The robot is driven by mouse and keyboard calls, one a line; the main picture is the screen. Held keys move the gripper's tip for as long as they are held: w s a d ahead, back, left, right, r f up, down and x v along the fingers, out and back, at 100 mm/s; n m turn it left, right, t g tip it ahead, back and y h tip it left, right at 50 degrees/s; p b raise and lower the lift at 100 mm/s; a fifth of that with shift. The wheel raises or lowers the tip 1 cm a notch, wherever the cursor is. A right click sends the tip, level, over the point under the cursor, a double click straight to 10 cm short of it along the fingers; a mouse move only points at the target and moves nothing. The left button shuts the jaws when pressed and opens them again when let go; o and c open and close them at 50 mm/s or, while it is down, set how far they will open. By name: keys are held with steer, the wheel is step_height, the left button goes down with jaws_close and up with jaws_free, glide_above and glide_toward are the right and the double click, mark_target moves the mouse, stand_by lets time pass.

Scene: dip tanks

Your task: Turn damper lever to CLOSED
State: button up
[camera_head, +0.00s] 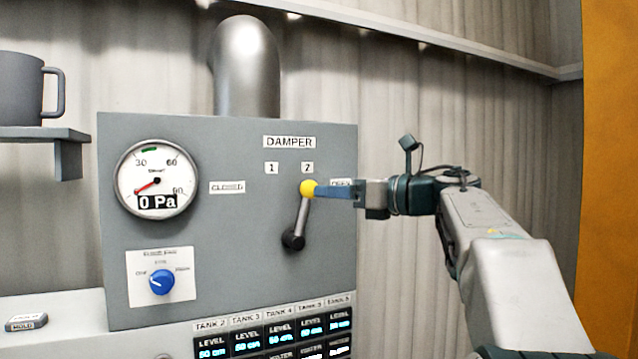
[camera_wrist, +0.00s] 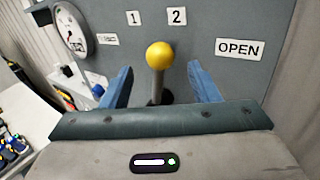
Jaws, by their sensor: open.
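The damper lever (camera_head: 301,216) is a grey rod with a yellow ball knob (camera_head: 309,188), on a dark pivot (camera_head: 292,241) low on the grey panel. It points up and slightly right, close to the "2" label. The CLOSED label (camera_head: 227,187) is to its left; the OPEN label (camera_wrist: 240,48) is to its right in the wrist view. My gripper (camera_head: 318,190) reaches in from the right with its fingers at the knob. In the wrist view the blue fingers of my gripper (camera_wrist: 160,82) are apart, with the knob (camera_wrist: 160,55) and rod between them, gaps showing on both sides.
A gauge (camera_head: 157,179) reading 0 Pa and a blue rotary knob (camera_head: 162,281) are on the panel's left. Tank level displays (camera_head: 279,333) line the panel below. A grey mug (camera_head: 25,88) stands on a shelf at left. A pipe (camera_head: 246,65) rises behind the panel.

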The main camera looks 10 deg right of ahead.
mark_target(302, 213)
steer(key=shift+p+x, duration=0.45)
steer(key=shift+x, duration=1.8)
steer(key=shift+c, duration=0.3)
jaws_close()
